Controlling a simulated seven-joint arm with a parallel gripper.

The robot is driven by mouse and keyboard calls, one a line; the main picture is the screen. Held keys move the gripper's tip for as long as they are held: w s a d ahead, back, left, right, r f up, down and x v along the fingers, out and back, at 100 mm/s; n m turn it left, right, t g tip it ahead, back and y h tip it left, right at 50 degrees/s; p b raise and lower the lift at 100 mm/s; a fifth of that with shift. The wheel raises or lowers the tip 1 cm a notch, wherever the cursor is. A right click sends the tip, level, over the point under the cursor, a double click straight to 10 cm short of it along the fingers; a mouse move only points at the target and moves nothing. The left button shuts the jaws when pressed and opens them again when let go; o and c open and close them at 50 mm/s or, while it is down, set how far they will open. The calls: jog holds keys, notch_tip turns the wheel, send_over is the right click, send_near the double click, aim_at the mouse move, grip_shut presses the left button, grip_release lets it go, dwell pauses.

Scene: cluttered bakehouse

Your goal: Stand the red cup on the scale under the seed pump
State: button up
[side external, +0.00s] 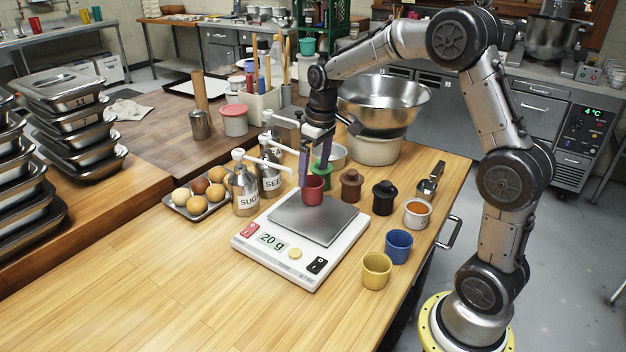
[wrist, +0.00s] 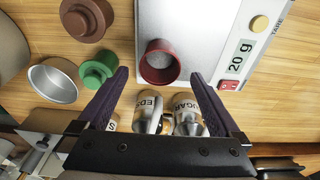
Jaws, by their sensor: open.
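The red cup (side external: 313,191) stands upright at the back edge of the scale (side external: 262,250), near the pump spouts. In the wrist view the red cup (wrist: 160,62) has a greyish inside, and what is in it is unclear. The scale display reads 20 g. My gripper (side external: 313,172) points down at the cup, open. In the wrist view its fingers (wrist: 159,76) lie on either side of the cup with gaps to both. The seed pump (side external: 270,180) stands behind the scale, beside the sugar pump (side external: 243,192); a third pump is partly hidden.
Blue (side external: 398,246) and yellow (side external: 376,271) cups and an orange-filled cup (side external: 417,214) stand right of the scale. Green, brown (side external: 351,186) and black (side external: 384,197) lidded pieces stand behind it. An egg tray (side external: 199,214) is at the left. The front-left counter is clear.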

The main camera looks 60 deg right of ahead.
notch_tip(320, 180, up, 8)
jog(key=s, duration=0.1)
jog(key=s+a+r+t, duration=0.2)
jog(key=s+a+r, duration=0.2)
jog(key=s+a, duration=0.6)
jog(key=s+a+f+t, duration=0.1)
jog(key=s+f, duration=0.1)
jog(key=s, duration=0.5)
jog(key=s+a+f+t, duration=0.1)
jog(key=s+f, duration=0.1)
jog(key=s, duration=0.5)
jog(key=shift+s+f, duration=0.15)
jog(key=shift+f, duration=0.15)
dwell(0.3)
